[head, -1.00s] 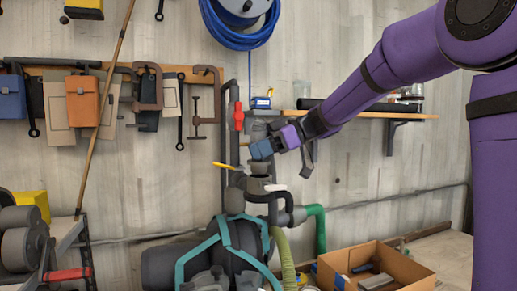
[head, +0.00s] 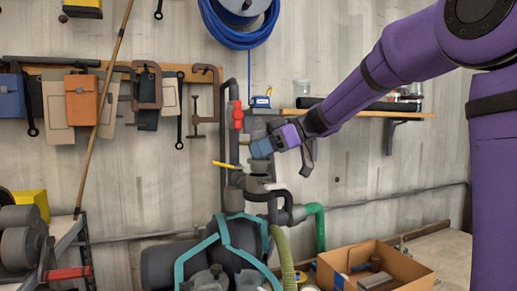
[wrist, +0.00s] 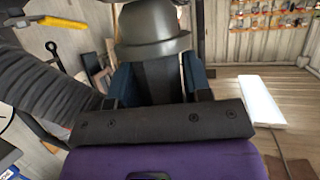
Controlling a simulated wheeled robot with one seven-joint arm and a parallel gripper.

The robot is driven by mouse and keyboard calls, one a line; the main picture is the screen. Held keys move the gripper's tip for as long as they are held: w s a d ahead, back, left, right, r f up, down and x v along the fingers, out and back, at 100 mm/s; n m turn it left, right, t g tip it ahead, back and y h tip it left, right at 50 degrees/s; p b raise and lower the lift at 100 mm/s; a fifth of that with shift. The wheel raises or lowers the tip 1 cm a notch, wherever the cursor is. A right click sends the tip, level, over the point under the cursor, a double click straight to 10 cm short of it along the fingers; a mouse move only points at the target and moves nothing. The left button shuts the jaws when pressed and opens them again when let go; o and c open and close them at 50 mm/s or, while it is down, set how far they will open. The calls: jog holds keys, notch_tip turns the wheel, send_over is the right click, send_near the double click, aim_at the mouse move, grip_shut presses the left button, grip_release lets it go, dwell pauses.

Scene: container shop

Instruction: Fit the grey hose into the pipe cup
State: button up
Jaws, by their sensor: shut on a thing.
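My gripper (head: 261,148) reaches in from the right to the pipework by the wall. Its blue fingers (wrist: 158,82) are shut on a dark grey piece, which looks like the end of the grey hose (wrist: 156,76). A wider, rounded grey part (wrist: 150,32) sits just beyond the fingertips in the wrist view; I cannot tell whether it is the hose's collar or the pipe cup. In the head view the dark pipe cup (head: 257,168) appears just below the fingers. Whether hose and cup touch is hidden. A large ribbed grey tube (wrist: 38,75) fills the left of the wrist view.
A yellow handle (head: 226,165) sticks out left of the pipes and a red valve handle (head: 238,118) is above. A shelf (head: 400,115) is behind my arm. A strapped dark tank (head: 170,267) and a cardboard box (head: 410,262) stand below.

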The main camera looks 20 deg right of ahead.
jog(key=shift+f, duration=1.4)
dwell(1.1)
jog(key=o, duration=1.1)
jog(key=v, duration=1)
jog(key=shift+s+d+r, duration=0.15)
jog(key=shift+d+r, duration=0.1)
jog(key=shift+d, duration=0.05)
